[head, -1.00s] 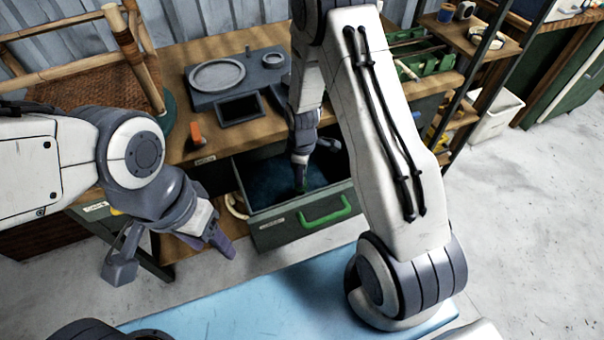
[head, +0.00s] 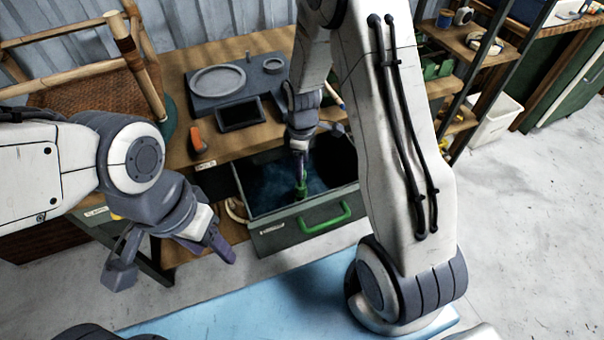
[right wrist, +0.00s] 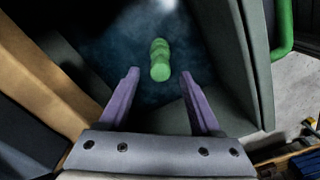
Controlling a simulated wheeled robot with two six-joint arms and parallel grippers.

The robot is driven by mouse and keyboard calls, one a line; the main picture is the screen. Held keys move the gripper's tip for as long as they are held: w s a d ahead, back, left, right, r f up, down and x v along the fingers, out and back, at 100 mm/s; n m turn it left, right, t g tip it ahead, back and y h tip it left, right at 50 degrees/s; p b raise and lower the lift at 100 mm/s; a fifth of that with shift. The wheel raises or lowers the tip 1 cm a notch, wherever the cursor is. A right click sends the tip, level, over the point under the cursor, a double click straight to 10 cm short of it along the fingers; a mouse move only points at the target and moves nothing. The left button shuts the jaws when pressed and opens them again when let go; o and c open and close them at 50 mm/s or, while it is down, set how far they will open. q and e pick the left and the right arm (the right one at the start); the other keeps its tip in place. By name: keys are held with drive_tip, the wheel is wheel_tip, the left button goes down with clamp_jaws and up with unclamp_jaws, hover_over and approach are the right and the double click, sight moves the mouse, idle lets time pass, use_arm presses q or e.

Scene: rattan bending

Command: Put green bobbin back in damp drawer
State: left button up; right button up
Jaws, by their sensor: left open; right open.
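The green bobbin (head: 301,190) is in the open drawer (head: 270,238), over its dark blue bottom; whether it rests on the bottom is hard to tell. My right gripper (right wrist: 160,84) is open and points down into the drawer. In the head view my right gripper (head: 300,168) is right above the bobbin, its fingers partly hidden. My left gripper (head: 172,258) is open and empty, left of the drawer and out in front of the bench.
The drawer has a green handle (head: 325,219) on its front. On the bench top are a grey tray block (head: 265,82) and an orange-handled tool (head: 197,140). A rattan chair frame (head: 135,60) stands at the left. A blue mat (head: 250,300) lies in front.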

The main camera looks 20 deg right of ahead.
wheel_tip(320, 180, up, 4)
drive_tip(key=shift+r, duration=0.1)
drive_tip(key=shift+a+r, duration=0.15)
drive_tip(key=shift+r, duration=0.15)
drive_tip(key=s+a+r+m, duration=0.2)
drive_tip(key=s+a+r, duration=0.7)
drive_tip(key=a, duration=0.2)
drive_tip(key=s+a+r+m, duration=0.1)
drive_tip(key=s+r, duration=0.1)
drive_tip(key=s, duration=0.5)
drive_tip(key=s+a+r+m+y, duration=0.1)
drive_tip(key=s+a+r, duration=0.1)
drive_tip(key=s, duration=0.5)
drive_tip(key=shift+s+r, duration=0.25)
drive_tip(key=shift+s, duration=0.1)
wheel_tip(320, 180, up, 7)
drive_tip(key=p, duration=0.7)
